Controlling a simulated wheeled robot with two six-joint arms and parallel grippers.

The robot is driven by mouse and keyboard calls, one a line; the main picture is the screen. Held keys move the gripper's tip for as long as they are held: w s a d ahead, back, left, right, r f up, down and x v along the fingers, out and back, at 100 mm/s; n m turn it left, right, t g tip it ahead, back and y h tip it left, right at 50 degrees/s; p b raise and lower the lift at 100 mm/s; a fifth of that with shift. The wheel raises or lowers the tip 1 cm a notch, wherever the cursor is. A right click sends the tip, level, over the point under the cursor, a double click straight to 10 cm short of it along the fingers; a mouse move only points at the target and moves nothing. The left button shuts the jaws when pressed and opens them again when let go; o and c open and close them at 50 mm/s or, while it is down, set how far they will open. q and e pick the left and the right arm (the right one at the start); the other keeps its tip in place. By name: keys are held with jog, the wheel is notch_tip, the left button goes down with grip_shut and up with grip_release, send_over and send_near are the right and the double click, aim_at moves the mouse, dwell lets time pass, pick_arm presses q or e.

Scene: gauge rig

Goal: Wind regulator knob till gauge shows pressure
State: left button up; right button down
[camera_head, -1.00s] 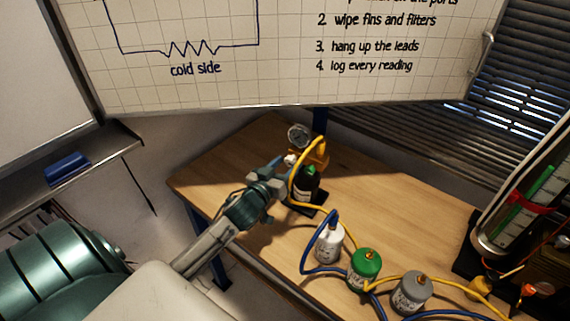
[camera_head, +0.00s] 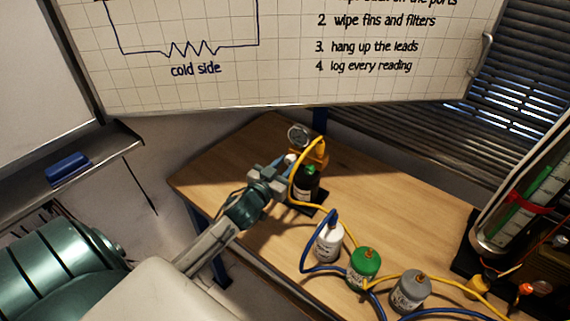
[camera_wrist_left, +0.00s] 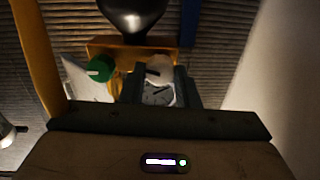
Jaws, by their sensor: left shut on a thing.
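My left gripper (camera_head: 280,172) reaches in from the left to the regulator stand at the back of the bench. It is shut on the white regulator knob (camera_wrist_left: 159,66), which shows between its dark fingers in the left wrist view. The round gauge (camera_head: 298,134) stands just above the knob at the orange-yellow block (camera_head: 318,152). My right gripper is not in view.
White (camera_head: 328,242), green (camera_head: 364,264) and grey (camera_head: 410,291) canisters with hoses stand along the front. The left of the bench (camera_head: 225,170) is clear.

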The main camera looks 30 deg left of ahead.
pick_arm(q)
jog(key=m+p, duration=0.1)
jog(key=m, duration=0.3)
jog(key=shift+m, duration=0.4)
dwell(0.4)
jog(key=o, duration=1)
jog(key=shift+s, duration=0.1)
